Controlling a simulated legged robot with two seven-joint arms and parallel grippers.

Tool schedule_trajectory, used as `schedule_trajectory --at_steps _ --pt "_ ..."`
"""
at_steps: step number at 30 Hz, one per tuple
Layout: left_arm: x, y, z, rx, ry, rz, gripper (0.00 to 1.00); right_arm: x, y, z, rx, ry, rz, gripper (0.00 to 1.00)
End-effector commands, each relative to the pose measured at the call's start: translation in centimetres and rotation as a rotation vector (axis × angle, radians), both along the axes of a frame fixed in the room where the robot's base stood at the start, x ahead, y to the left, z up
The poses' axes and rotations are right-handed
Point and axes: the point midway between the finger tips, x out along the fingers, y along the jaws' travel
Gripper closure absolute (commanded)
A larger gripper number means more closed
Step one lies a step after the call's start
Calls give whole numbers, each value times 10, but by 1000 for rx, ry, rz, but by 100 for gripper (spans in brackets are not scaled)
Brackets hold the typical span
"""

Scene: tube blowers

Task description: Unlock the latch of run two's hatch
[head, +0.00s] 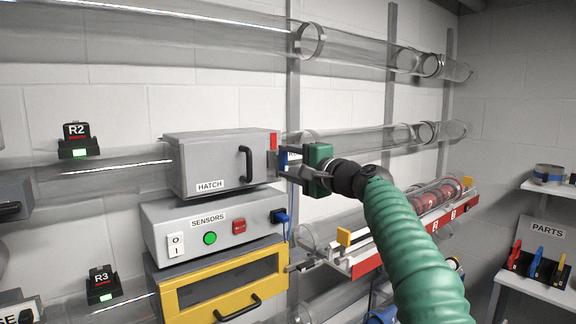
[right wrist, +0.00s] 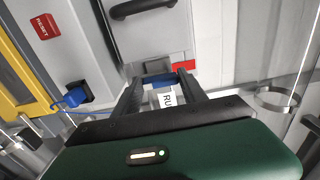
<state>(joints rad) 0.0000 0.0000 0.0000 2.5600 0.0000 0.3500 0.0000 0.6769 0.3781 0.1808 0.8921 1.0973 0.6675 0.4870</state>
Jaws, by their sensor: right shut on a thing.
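Run two's hatch (head: 220,165) is a grey box marked HATCH on the clear tube beside the R2 tag (head: 77,138). Its lid with a black handle (head: 246,163) looks closed. On its right side are a red patch (head: 273,141) and a blue latch piece (right wrist: 160,80). My right gripper (head: 284,163) reaches in from the right and is shut on the blue latch piece. In the right wrist view both fingers flank this piece, with the red patch (right wrist: 183,66) just beyond it. The fingers partly hide the latch in the head view. My left gripper is not in view.
A grey SENSORS box (head: 205,222) is right below the hatch, with a blue plug (head: 280,216) near my gripper. A yellow hatch (head: 225,282) sits lower. A rack of red canisters (head: 425,207) lies right, behind my arm. Parts shelves (head: 540,280) stand far right.

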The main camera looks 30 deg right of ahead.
Motion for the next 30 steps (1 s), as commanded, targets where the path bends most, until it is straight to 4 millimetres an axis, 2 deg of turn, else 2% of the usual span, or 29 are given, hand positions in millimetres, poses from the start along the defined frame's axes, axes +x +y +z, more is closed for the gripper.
schedule_trajectory --at_steps 1,9,10,15,25,28,30 --pt "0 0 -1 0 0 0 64 2 0 -10 -1 18 7 91" --pt "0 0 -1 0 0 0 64 2 0 -10 -2 18 7 91" --pt "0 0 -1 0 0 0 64 2 0 -10 -2 18 7 50" --pt "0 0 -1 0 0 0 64 2 0 -8 -1 14 6 29" --pt "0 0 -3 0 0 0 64 -3 0 -5 -1 6 3 29" --pt "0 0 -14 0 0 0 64 -16 -2 -7 -2 4 0 29" --pt "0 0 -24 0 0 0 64 -33 -4 -9 -3 4 -2 29"
